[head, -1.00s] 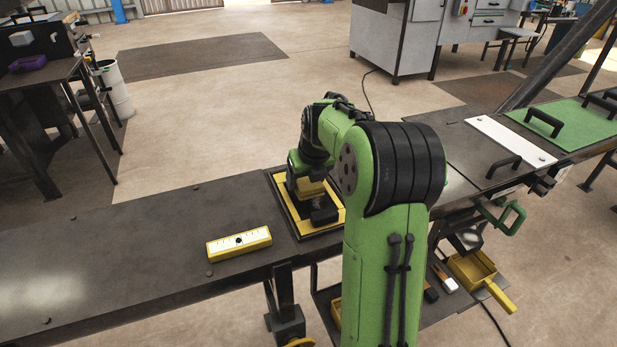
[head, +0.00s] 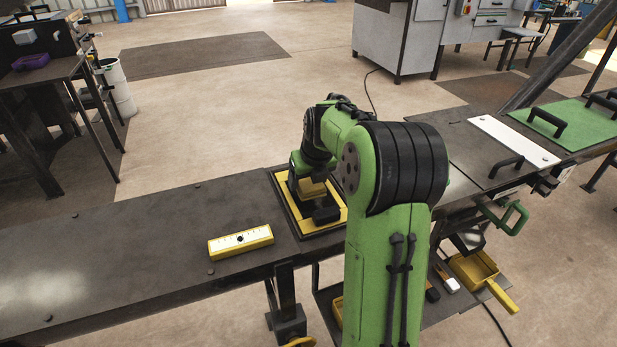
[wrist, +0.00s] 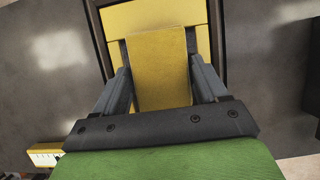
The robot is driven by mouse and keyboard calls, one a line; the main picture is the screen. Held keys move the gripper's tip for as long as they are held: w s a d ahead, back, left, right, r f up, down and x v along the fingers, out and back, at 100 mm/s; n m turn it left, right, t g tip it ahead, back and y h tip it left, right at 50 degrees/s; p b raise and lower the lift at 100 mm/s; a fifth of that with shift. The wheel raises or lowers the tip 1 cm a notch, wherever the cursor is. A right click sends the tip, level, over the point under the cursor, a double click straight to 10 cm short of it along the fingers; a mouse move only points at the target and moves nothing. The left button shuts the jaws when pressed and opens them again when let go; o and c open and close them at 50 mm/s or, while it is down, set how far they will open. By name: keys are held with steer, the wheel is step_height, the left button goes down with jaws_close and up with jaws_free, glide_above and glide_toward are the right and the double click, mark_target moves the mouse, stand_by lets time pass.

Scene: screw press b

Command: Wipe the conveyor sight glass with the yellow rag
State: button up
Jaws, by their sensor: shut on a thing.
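The yellow rag (wrist: 160,70) is a folded block pinched between the two dark fingers of my gripper (wrist: 158,58). In the head view, my gripper (head: 318,200) points down over the sight glass, with part of the rag (head: 313,187) showing there. The sight glass (head: 328,229) is a yellow-coloured pane in a dark raised frame set in the conveyor top. Its yellow surface also shows beyond the rag in the wrist view (wrist: 150,17). The rag overlaps the pane; whether they touch cannot be told. My gripper and the rag hide the pane's middle.
A yellow block with a white scale (head: 240,241) lies on the dark conveyor top (head: 120,240), left of the frame. A white plate (head: 512,141) and a green panel (head: 560,123) with black handles are at right. A yellow scoop-like tray (head: 472,267) sits below.

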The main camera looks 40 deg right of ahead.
mark_target(314, 189)
steer(key=shift+f, duration=0.3)
steer(key=shift+s, duration=0.1)
steer(key=shift+s+a+f+b, duration=0.15)
steer(key=shift+s+b, duration=0.15)
steer(key=shift+s, duration=0.3)
steer(key=shift+s+a+r+b, duration=0.1)
steer(key=shift+s+a+b, duration=0.15)
steer(key=shift+s, duration=0.3)
steer(key=shift+s+a+f+b, duration=0.1)
steer(key=shift+s+b, duration=0.25)
steer(key=shift+s, duration=0.25)
steer(key=shift+w+p, duration=0.2)
steer(key=shift+p, duration=0.1)
steer(key=w, duration=0.1)
steer(key=w+p, duration=0.1)
steer(key=w+d+p, duration=0.1)
steer(key=shift+w+r, duration=0.2)
steer(key=shift+r, duration=0.05)
steer(key=shift+s, duration=0.1)
